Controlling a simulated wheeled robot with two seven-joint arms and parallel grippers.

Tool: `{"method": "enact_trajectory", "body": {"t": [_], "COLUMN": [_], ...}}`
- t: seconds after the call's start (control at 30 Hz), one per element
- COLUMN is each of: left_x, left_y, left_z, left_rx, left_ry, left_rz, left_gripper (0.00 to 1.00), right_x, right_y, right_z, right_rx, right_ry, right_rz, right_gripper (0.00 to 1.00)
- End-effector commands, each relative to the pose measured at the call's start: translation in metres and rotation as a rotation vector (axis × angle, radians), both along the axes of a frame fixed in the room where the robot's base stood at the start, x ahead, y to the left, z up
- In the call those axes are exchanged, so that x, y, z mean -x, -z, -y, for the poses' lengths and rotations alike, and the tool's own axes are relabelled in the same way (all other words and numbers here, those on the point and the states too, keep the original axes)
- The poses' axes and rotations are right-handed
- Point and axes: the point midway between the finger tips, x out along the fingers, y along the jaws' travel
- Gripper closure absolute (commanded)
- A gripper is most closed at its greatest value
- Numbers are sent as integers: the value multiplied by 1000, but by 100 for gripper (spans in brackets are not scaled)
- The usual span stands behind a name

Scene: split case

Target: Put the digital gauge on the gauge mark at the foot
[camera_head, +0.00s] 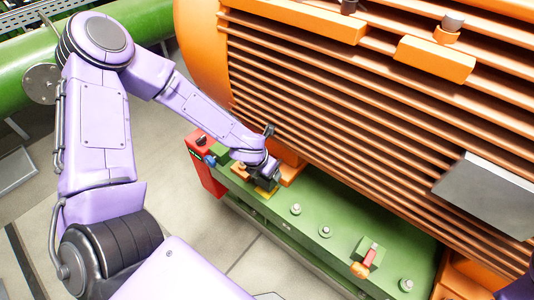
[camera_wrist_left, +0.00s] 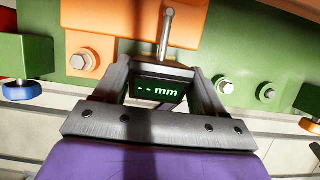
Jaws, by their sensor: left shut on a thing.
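The digital gauge (camera_wrist_left: 158,90) is a dark box with a green display reading "- - mm" and a metal stem at its top. My left gripper (camera_wrist_left: 158,82) has its two fingers shut on the gauge's sides. In the head view my left gripper (camera_head: 264,172) is at the green base beside the motor's orange foot (camera_head: 290,170), and the gauge is mostly hidden there. A yellow patch (camera_head: 265,193), possibly the gauge mark, shows just below the gripper on the green base. I cannot tell whether the gauge touches it. My right gripper is not in view.
The large orange finned motor (camera_head: 330,100) stands close on the right. A red box (camera_head: 203,165) and a blue knob (camera_head: 210,161) are left of the gripper. Floor in front is open.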

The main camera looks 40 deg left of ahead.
Motion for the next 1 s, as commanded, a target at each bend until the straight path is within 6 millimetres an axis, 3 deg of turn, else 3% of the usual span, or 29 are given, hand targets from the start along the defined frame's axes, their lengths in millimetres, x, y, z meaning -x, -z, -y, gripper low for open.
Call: {"method": "enact_trajectory", "body": {"t": [0.03, 0.1, 0.5, 0.53, 0.6, 0.87, 1.0], "left_x": [2, 2, 2, 2, 2, 2, 6], "left_y": [16, 25, 31, 29, 29, 28, 10], "left_z": [1, 1, 2, 2, 2, 2, 2], "left_rx": [0, 0, 1, 1, 0, 0, 3], "left_ry": [4, 2, 2, 2, 1, 1, 1], "left_rz": [-6, -4, -2, -2, -2, -2, 0], "left_gripper": [74, 74, 74, 20, 4, 4, 4], "right_x": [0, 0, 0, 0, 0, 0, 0], "right_y": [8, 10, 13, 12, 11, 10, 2], "right_z": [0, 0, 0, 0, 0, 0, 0], "right_rx": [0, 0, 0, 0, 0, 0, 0], "right_ry": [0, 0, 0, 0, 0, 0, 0], "right_rz": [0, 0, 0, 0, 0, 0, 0], "right_gripper": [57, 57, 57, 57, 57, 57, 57]}}
